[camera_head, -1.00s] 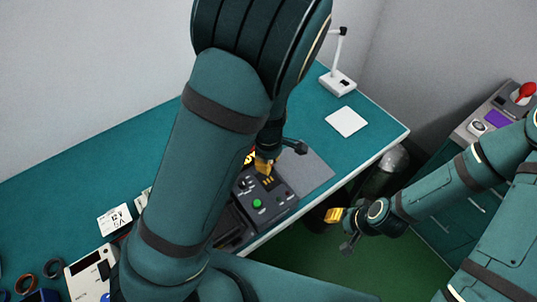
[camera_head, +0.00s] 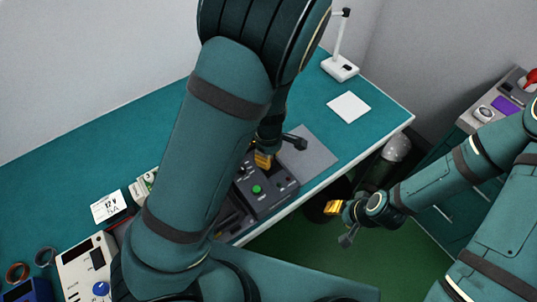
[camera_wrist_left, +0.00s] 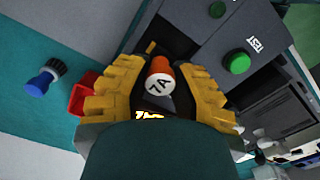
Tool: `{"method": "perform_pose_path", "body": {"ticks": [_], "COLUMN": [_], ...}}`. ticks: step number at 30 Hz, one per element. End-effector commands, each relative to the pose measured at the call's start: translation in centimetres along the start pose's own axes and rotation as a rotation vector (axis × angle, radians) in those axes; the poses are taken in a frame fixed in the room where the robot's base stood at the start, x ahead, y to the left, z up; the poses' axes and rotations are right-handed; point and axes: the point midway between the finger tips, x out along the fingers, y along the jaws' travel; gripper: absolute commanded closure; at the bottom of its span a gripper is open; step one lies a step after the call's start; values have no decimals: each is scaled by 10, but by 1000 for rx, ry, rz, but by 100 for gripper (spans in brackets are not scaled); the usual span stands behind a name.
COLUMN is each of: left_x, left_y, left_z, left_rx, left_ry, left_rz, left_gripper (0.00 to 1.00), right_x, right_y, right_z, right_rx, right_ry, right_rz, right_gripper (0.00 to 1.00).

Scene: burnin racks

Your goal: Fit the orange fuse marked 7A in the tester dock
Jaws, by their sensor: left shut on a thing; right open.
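The orange fuse with its white 7A label (camera_wrist_left: 160,82) sits between the yellow fingers of my left gripper (camera_wrist_left: 157,76), which is shut on it. In the head view my left gripper (camera_head: 264,160) is at the far end of the tester (camera_head: 272,199), and my arm hides the fuse. The dark grey tester, with a green TEST button, also shows in the left wrist view (camera_wrist_left: 208,62). I cannot tell whether the fuse touches the dock, which is mostly hidden. My right gripper (camera_head: 335,208) is open and empty, off the table's front edge.
A 12 V box (camera_head: 110,207), rings (camera_head: 45,257) and a white meter (camera_head: 85,265) lie at the left. A red part (camera_wrist_left: 84,94) is close to the left fingers.

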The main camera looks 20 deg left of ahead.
Motion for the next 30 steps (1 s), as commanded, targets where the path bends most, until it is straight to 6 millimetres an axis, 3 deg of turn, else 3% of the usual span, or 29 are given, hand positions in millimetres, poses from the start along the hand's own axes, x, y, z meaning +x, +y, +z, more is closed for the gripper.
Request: {"method": "perform_pose_path", "body": {"ticks": [30], "left_x": [-1], "left_y": [0], "left_z": [0], "left_rx": [0], "left_ry": [0], "left_rz": [0], "left_gripper": [100], "right_x": [-5], "right_y": [-2], "right_z": [0], "right_rx": [0], "right_ry": [0], "right_rz": [0], "right_gripper": [53]}}
